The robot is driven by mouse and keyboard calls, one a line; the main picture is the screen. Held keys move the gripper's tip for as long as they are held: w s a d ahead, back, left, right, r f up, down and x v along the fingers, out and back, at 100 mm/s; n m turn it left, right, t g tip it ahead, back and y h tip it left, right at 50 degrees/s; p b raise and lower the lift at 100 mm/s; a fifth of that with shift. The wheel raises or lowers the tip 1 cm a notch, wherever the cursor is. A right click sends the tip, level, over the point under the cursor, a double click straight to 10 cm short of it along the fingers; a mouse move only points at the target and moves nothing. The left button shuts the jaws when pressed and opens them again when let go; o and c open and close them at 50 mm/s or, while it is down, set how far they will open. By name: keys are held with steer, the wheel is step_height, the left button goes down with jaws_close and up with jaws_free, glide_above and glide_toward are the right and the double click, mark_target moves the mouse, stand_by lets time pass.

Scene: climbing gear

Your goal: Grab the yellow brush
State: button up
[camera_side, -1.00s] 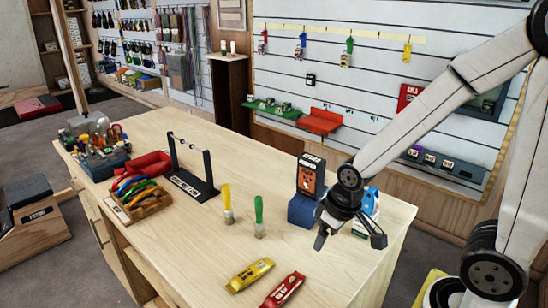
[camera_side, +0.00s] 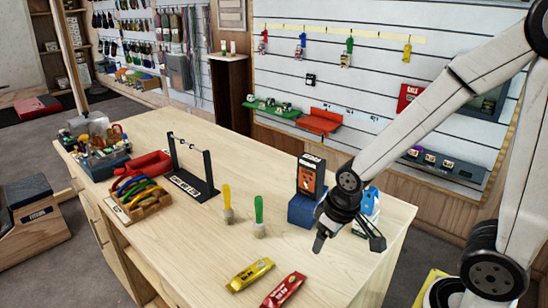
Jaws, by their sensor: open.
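The yellow brush (camera_side: 227,202) stands upright on the wooden table, handle up and bristle end down, near the middle of the table. A green brush (camera_side: 259,216) stands upright just to its right. My gripper (camera_side: 349,243) is open and empty above the right part of the table, pointing down. It is well to the right of both brushes and touches neither.
A black stand (camera_side: 190,172) with a crossbar is behind the brushes. A blue block with a dark box (camera_side: 311,176) on it stands behind my gripper. Yellow (camera_side: 250,274) and red (camera_side: 284,290) packets lie in front. A wooden rack (camera_side: 141,199) stands left.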

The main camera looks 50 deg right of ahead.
steer(key=shift+c, duration=0.6)
steer(key=shift+r, duration=0.15)
steer(key=w+v, duration=0.2)
steer(key=v, duration=0.6)
steer(key=w+d+r+t+h, duration=0.15)
steer(key=w+d+t, duration=0.35)
steer(key=w, duration=0.8)
steer(key=n+t+y, duration=0.5)
steer(key=y, duration=0.1)
glide_toward(228, 186)
step_height(228, 186, up, 5)
steer(key=w+d, duration=0.3)
steer(key=shift+w+a+f+n+g+y, duration=0.15)
steer(key=shift+w+a+f+n+y, duration=0.35)
steer(key=shift+f, duration=0.75)
steer(key=shift+w+a+f+n+g+y, duration=0.1)
steer(key=shift+w+a+f+g+y, duration=0.1)
steer(key=shift+a+f+y, duration=0.75)
steer(key=shift+w+a+f+n+g+y, duration=0.2)
steer(key=shift+w+a+f+n, duration=0.2)
steer(key=shift+f, duration=1.1)
